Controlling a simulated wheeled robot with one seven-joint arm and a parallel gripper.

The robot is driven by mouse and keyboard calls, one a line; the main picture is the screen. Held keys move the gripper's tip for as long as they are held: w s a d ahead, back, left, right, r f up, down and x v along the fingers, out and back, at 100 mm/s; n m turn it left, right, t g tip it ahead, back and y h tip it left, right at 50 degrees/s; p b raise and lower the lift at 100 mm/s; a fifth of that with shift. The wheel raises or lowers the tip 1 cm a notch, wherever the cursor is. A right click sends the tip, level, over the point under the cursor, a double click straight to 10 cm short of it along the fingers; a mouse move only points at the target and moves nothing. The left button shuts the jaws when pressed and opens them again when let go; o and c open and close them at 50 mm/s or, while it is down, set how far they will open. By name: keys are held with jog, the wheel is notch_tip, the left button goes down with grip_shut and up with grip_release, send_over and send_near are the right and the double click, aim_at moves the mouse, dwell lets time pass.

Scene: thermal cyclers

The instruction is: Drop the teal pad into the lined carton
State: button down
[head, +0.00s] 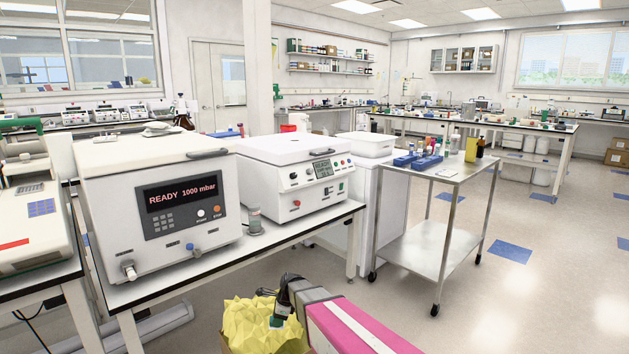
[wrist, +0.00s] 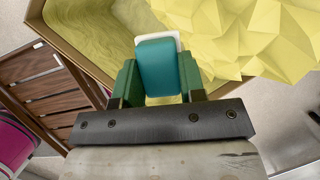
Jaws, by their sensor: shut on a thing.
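The teal pad (wrist: 158,66) is held between the two green fingers of my gripper (wrist: 159,82) in the wrist view. A pale white edge shows behind the pad. The lined carton (wrist: 68,42) has a brown cardboard rim and a crumpled yellow liner (wrist: 270,35). In the wrist view the pad lies over the carton's opening, inside the rim; its height above the bottom is hard to tell. In the head view the yellow liner (head: 243,322) shows at the bottom, with my gripper (head: 278,318) over it. The pad is hard to make out there.
A white bench (head: 215,270) with a vacuum oven (head: 165,215) and another white device (head: 300,172) stands behind the carton. A steel trolley (head: 432,250) with blue racks is to the right. A brown slatted wooden object (wrist: 45,75) lies beside the carton. Floor at right is clear.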

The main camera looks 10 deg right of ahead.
jog(key=shift+w+a+f+m, duration=0.4)
jog(key=shift+w+a+m, duration=0.05)
jog(key=shift+m, duration=0.05)
jog(key=shift+f, duration=2.85)
jog(key=c, duration=0.6)
grip_release()
jog(key=v, duration=1.1)
jog(key=shift+s, duration=0.2)
